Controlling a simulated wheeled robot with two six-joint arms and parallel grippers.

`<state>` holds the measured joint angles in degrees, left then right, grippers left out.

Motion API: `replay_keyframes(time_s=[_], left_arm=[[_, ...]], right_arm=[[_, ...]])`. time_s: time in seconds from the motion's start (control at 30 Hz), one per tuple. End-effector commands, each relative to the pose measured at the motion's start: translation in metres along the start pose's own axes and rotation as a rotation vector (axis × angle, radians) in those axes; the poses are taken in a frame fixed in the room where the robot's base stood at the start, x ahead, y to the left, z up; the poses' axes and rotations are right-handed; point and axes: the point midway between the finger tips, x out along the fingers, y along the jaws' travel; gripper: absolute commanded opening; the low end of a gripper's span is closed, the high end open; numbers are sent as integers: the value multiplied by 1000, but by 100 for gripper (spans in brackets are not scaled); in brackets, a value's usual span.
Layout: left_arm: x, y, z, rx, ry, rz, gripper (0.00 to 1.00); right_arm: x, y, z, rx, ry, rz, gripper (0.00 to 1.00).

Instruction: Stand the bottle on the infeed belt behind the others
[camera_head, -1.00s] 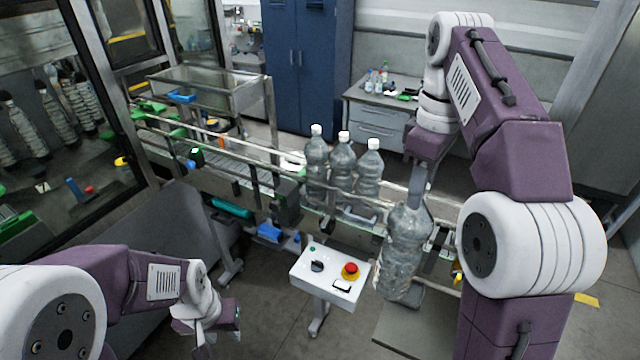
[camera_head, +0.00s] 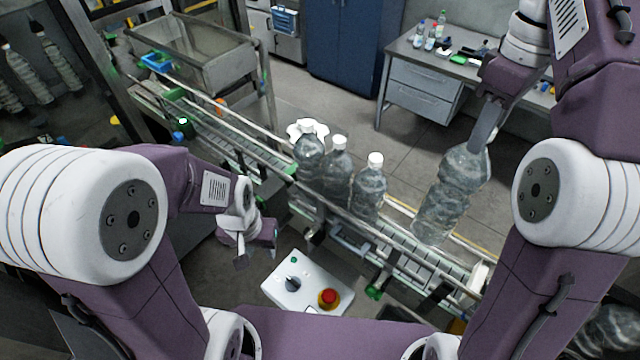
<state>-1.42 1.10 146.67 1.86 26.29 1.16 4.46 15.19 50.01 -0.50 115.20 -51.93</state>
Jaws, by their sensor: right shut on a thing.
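A clear, grey-looking bottle (camera_head: 450,195) is held by its top in my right gripper (camera_head: 485,135), slightly tilted. It hangs over or beside the right part of the infeed belt (camera_head: 425,262); I cannot tell whether its base touches the belt. Several similar bottles with white caps stand upright in a row on the belt to its left; the nearest of them (camera_head: 367,190) is separated from the held bottle by a gap. My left gripper (camera_head: 250,258) hangs low at the left of the control box, away from the bottles; its finger opening is unclear.
A white control box (camera_head: 305,285) with a red button stands in front of the belt. Metal rails run along the belt's sides. A grey drawer desk (camera_head: 425,85) with small bottles stands behind. A blue cabinet (camera_head: 350,45) is at the back. The belt's right end is bare.

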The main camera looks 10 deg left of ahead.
Motion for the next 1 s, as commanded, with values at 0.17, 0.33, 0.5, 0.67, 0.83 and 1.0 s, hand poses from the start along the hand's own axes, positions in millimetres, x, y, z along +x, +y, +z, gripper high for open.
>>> replay_keyframes(time_s=[0.17,0.33,0.5,0.67,0.83,1.0], left_arm=[[-1,0,0,0,0,0,36],[-1,0,0,0,0,0,36],[2,0,0,0,0,0,36],[22,0,2,0,0,0,36],[32,-1,3,0,0,0,36],[36,-1,4,0,0,0,36]], right_arm=[[-2,0,0,0,2,3,0],[-2,0,0,0,2,3,0],[3,0,0,0,2,3,0],[37,-1,0,0,0,0,0],[79,-1,0,0,0,0,0],[117,0,-1,0,1,1,0]])
